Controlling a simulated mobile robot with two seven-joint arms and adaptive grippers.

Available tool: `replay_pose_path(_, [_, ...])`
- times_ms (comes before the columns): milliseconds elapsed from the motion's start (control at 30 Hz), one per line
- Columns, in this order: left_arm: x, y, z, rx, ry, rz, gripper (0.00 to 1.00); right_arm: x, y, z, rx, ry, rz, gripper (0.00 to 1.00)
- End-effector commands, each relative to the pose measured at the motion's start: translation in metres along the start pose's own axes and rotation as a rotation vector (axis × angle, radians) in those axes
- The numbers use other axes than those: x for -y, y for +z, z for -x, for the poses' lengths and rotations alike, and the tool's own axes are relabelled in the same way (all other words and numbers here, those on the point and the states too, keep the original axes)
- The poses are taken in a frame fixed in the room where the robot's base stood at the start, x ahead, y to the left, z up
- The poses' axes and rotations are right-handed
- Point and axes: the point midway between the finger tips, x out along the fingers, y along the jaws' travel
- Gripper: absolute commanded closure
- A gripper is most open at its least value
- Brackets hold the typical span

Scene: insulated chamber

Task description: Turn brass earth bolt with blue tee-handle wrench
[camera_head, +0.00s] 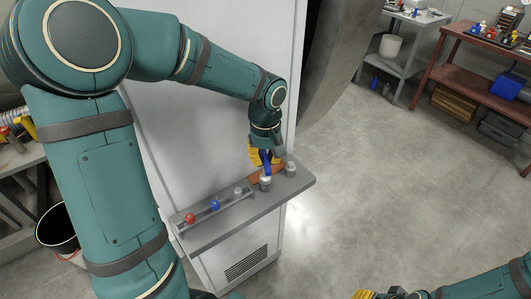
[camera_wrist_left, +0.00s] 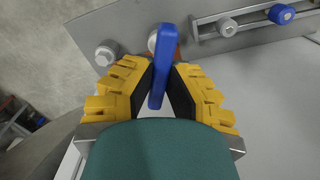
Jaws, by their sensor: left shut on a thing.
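My left gripper (camera_head: 264,158) is shut on the blue tee-handle wrench (camera_head: 265,165), above the grey shelf (camera_head: 228,222). In the left wrist view, the wrench's blue bar (camera_wrist_left: 162,65) stands between the yellow fingers of the left gripper (camera_wrist_left: 157,85). Its far end overlaps a grey round fitting (camera_wrist_left: 153,41); I cannot tell whether they touch. A brownish-orange plate (camera_head: 258,178) lies on the shelf by that fitting, partly covered. I cannot make out a brass bolt head.
A second grey fitting (camera_head: 291,168) stands at the shelf's right end. A rail to the left holds red (camera_head: 190,218), blue (camera_head: 215,205) and grey (camera_head: 238,191) knobs. A white cabinet wall (camera_head: 190,130) rises behind. The floor to the right is clear up to a brown bench (camera_head: 465,75).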

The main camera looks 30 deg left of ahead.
Motion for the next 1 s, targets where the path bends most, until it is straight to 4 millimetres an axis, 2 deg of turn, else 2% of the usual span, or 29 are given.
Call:
replay_pose_path(100, [0.001, 0.001, 0.000, 0.004, -0.003, -0.134, 1.00, 0.002, -0.003, 0.006, -0.006, 0.001, -0.002, 0.53])
replay_pose_path(467, [0.001, 0.001, 0.000, 0.004, -0.003, -0.117, 1.00, 0.001, -0.002, 0.004, -0.004, 0.000, -0.001, 0.53])
replay_pose_path(1000, [0.000, 0.000, 0.025, 0.001, 0.000, -0.115, 1.00, 0.008, -0.003, 0.021, -0.004, 0.000, -0.001, 0.53])
